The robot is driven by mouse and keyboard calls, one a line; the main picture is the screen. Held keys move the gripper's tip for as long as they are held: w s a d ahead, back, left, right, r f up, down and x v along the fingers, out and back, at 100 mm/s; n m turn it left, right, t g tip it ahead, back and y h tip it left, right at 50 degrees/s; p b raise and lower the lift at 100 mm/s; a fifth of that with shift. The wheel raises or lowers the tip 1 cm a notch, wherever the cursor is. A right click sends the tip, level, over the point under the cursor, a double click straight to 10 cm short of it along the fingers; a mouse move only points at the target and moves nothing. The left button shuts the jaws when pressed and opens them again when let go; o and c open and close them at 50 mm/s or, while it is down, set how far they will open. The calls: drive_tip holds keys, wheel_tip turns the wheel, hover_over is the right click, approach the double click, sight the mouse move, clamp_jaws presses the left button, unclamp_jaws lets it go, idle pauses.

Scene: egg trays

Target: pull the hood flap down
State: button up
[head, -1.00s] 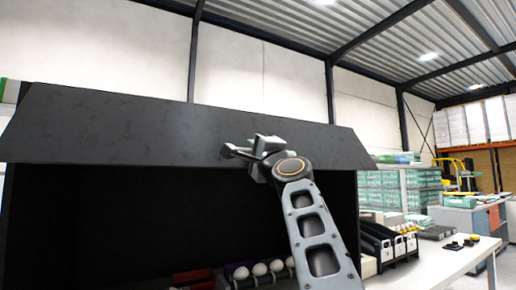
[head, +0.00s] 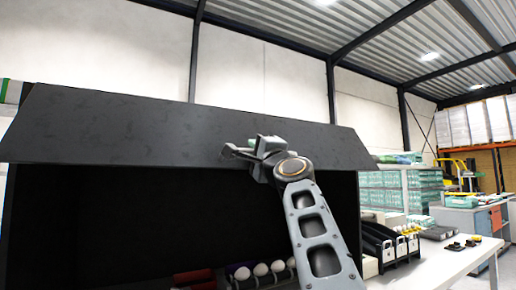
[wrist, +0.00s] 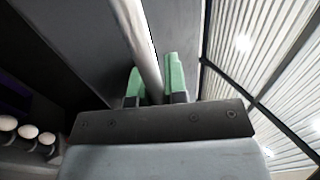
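The hood flap (head: 130,125) is a wide dark panel across the upper front of the black hood. It slopes outward, and the hood's dark opening shows below it. My gripper (head: 262,145) is in front of the flap, right of its middle and a little above its lower edge. A grey bar (head: 234,151) sticks out left of the fingers. In the wrist view the pale bar (wrist: 138,40) runs between the two green-padded fingers (wrist: 155,85), which sit close on either side of it.
White eggs (head: 261,269) in a row show low inside the hood, and also in the wrist view (wrist: 28,131). A white table (head: 455,262) with dark trays (head: 378,243) stands to the right. A shelf of turquoise packs (head: 400,190) is behind it. The space above the hood is clear.

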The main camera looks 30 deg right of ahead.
drive_tip(key=shift+w+f+b, duration=0.25)
drive_tip(key=shift+f+b, duration=0.1)
drive_tip(key=shift+f, duration=0.2)
drive_tip(key=shift+w+f+b, duration=0.2)
drive_tip(key=shift+f+b, duration=0.1)
drive_tip(key=shift+f, duration=0.25)
drive_tip(key=s+f+b, duration=1)
drive_tip(key=b, duration=0.3)
drive_tip(key=shift+s+a, duration=0.25)
drive_tip(key=shift+a, duration=0.05)
drive_tip(key=b+v, duration=0.3)
drive_tip(key=v, duration=1)
drive_tip(key=shift+s, duration=0.35)
drive_tip(key=shift+f, duration=0.15)
drive_tip(key=shift+c, duration=0.4)
